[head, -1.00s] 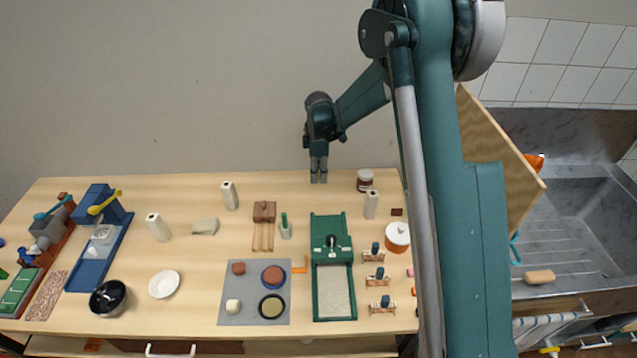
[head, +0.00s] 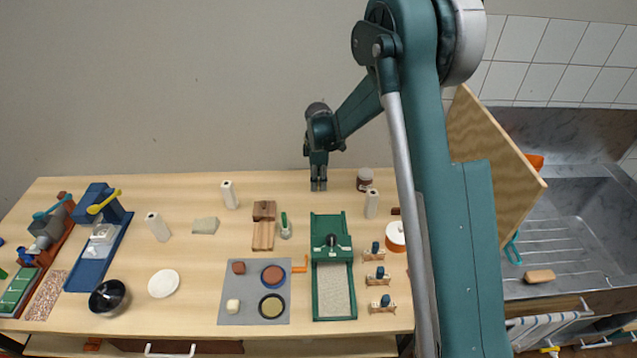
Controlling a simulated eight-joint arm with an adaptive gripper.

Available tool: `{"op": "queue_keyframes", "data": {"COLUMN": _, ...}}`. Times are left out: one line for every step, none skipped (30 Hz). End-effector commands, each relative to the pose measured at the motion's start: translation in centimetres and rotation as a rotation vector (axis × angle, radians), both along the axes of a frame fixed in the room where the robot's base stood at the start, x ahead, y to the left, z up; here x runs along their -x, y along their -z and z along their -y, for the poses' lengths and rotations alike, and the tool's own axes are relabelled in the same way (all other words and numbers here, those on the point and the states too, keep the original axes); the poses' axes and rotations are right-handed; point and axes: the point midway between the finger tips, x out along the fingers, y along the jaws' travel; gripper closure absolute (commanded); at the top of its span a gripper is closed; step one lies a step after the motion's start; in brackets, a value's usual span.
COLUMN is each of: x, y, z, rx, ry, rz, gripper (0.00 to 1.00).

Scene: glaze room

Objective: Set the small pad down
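My gripper (head: 318,187) points straight down at the back of the wooden table, left of a dark-lidded jar. Its two fingers look close together, and at this size I cannot tell whether they hold anything or touch the tabletop. No small pad can be made out for certain between them. A small grey-green block (head: 205,226), possibly a pad, lies flat on the table left of the middle, well apart from my gripper.
The jar (head: 364,179) and a white roll (head: 371,204) stand right of my gripper. A green press (head: 332,306), a grey mat (head: 228,290) with several small pieces, and a wooden piece (head: 263,235) lie in front.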

Motion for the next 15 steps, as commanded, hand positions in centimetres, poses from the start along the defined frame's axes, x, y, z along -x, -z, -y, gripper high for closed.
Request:
{"op": "queue_keyframes", "data": {"x": 0.00, "y": -0.04, "z": 0.00, "rx": 0.000, "ry": 0.000, "rz": 0.000, "gripper": 0.77}}
{"op": "queue_keyframes", "data": {"x": 0.00, "y": -0.05, "z": 0.00, "rx": 0.000, "ry": 0.000, "rz": 0.000, "gripper": 0.74}}
{"op": "queue_keyframes", "data": {"x": 0.00, "y": -0.05, "z": 0.00, "rx": 0.000, "ry": 0.000, "rz": 0.000, "gripper": 0.74}}
{"op": "queue_keyframes", "data": {"x": 0.00, "y": -0.06, "z": 0.00, "rx": 0.000, "ry": 0.000, "rz": 0.000, "gripper": 0.74}}
{"op": "queue_keyframes", "data": {"x": 0.00, "y": -0.06, "z": 0.00, "rx": 0.000, "ry": 0.000, "rz": 0.000, "gripper": 0.74}}
{"op": "queue_keyframes", "data": {"x": 0.00, "y": -0.06, "z": 0.00, "rx": 0.000, "ry": 0.000, "rz": 0.000, "gripper": 0.74}}
{"op": "queue_keyframes", "data": {"x": 0.00, "y": -0.06, "z": 0.00, "rx": 0.000, "ry": 0.000, "rz": 0.000, "gripper": 0.74}}
{"op": "queue_keyframes", "data": {"x": 0.00, "y": -0.06, "z": 0.00, "rx": 0.000, "ry": 0.000, "rz": 0.000, "gripper": 0.74}}
{"op": "queue_keyframes", "data": {"x": 0.00, "y": -0.06, "z": 0.00, "rx": 0.000, "ry": 0.000, "rz": 0.000, "gripper": 0.74}}
{"op": "queue_keyframes", "data": {"x": 0.00, "y": -0.06, "z": 0.00, "rx": 0.000, "ry": 0.000, "rz": 0.000, "gripper": 0.74}}
{"op": "queue_keyframes", "data": {"x": 0.00, "y": -0.07, "z": 0.00, "rx": 0.000, "ry": 0.000, "rz": 0.000, "gripper": 0.74}}
{"op": "queue_keyframes", "data": {"x": 0.00, "y": -0.10, "z": 0.00, "rx": 0.000, "ry": 0.000, "rz": 0.000, "gripper": 0.74}}
{"op": "queue_keyframes", "data": {"x": 0.00, "y": -0.13, "z": 0.00, "rx": 0.000, "ry": 0.000, "rz": 0.000, "gripper": 0.74}}
{"op": "queue_keyframes", "data": {"x": 0.00, "y": -0.17, "z": 0.00, "rx": 0.000, "ry": 0.000, "rz": 0.000, "gripper": 0.74}}
{"op": "queue_keyframes", "data": {"x": 0.00, "y": -0.25, "z": 0.00, "rx": 0.000, "ry": 0.000, "rz": 0.000, "gripper": 0.74}}
